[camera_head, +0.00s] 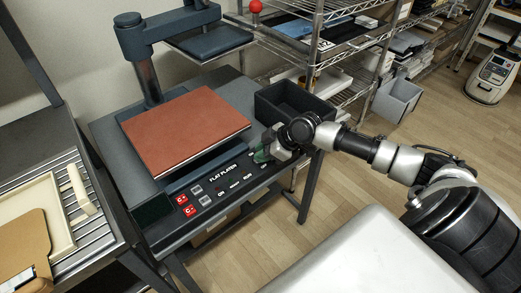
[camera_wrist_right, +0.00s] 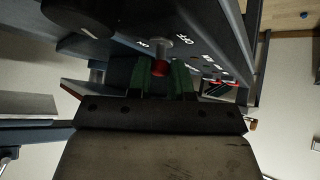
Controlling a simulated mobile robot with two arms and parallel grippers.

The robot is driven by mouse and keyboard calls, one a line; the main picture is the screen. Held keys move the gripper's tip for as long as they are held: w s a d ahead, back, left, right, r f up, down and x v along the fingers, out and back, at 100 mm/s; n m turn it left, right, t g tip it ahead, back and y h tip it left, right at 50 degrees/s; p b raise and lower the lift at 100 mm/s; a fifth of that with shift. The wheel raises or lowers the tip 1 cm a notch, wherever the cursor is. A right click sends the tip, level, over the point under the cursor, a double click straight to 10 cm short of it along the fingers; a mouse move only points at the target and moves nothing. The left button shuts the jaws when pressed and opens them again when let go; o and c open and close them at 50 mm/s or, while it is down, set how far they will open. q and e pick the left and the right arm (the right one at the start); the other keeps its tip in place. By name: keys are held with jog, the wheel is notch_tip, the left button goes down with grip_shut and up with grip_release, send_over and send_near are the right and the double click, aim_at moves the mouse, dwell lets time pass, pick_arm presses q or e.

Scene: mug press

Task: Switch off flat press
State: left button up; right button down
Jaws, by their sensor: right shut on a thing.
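The flat press (camera_head: 155,95) stands on a dark table, its upper plate (camera_head: 210,40) swung up and back from the red-brown lower pad (camera_head: 185,128). Its black front panel (camera_head: 222,172) carries buttons and red-lit displays. My right gripper (camera_head: 263,154) is at the panel's right end. In the right wrist view, a metal toggle switch with a red tip (camera_wrist_right: 160,66) sits between the green fingers of my right gripper (camera_wrist_right: 160,78), which is shut on it. My left gripper is out of view.
A black open bin (camera_head: 293,103) stands on the table just behind my right gripper. Wire shelving (camera_head: 320,50) rises behind it. A side table with a cream tray (camera_head: 60,215) is at left. A white surface (camera_head: 370,255) fills the lower front.

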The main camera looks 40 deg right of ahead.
jog(key=shift+s+f+t+b, duration=0.15)
jog(key=shift+s+t+b, duration=0.25)
jog(key=shift+t, duration=0.3)
jog(key=shift+w, duration=0.1)
jog(key=c, duration=1)
grip_release()
jog(key=shift+d, duration=0.1)
